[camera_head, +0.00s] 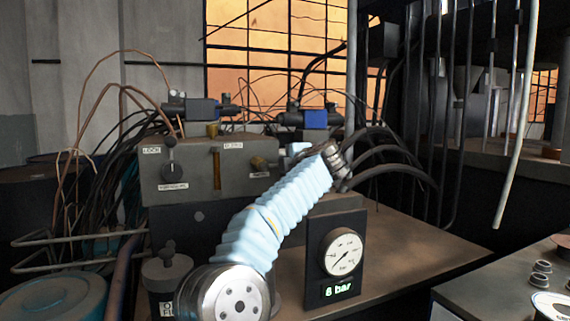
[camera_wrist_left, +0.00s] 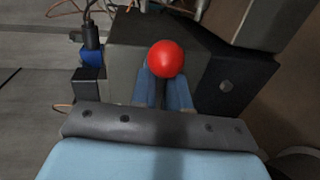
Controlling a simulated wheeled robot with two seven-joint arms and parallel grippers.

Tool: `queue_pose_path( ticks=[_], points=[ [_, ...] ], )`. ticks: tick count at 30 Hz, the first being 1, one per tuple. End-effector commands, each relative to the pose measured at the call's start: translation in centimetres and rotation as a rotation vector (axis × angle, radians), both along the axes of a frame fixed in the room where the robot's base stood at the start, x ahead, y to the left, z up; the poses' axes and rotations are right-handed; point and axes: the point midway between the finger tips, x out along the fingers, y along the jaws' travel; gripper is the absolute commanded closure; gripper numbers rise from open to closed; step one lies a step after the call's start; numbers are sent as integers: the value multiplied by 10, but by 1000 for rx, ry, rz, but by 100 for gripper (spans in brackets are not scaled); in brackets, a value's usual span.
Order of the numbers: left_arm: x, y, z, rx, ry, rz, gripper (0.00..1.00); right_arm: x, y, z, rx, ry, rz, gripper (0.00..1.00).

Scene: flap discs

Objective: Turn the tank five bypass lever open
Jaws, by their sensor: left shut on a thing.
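A red ball knob (camera_wrist_left: 166,59) shows in the left wrist view, in front of a grey box (camera_wrist_left: 128,42). My left gripper (camera_wrist_left: 163,84) has its two blue-grey fingers closed at the knob, one on each side below it. The lever's stem is hidden behind the knob and fingers. In the head view my left arm, in a pale blue sleeve, reaches up to the right and hides the knob and the fingertips. I cannot read a tank five label or tell the lever's angle. My right gripper is not in view.
A grey control box (camera_head: 205,172) with small levers and labels stands left of my arm. Black hoses (camera_head: 385,155) curve beside my wrist. The bench's right part is clear.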

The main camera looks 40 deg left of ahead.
Motion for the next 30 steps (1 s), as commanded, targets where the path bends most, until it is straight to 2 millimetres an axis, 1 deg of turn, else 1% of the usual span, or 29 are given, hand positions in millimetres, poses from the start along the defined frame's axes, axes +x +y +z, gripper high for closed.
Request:
queue_pose_path(
  ticks=[1,7,8,13,14,25,28,30],
  points=[
    [8,-7,-3,-5,3,-26,100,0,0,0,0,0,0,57],
    [8,-8,-4,-5,3,-26,100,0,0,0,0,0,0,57],
    [8,-8,-4,-5,3,-26,81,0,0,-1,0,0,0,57],
    [8,-7,-4,-5,4,-24,54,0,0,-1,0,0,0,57],
    [7,-7,-4,-6,3,-22,53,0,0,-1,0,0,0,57],
    [2,-5,-2,-2,1,-10,53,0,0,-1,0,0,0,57],
    [-1,-13,0,-2,1,-11,53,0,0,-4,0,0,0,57],
    [-6,-25,2,-2,-1,-13,53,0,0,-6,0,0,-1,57]
  ],
)
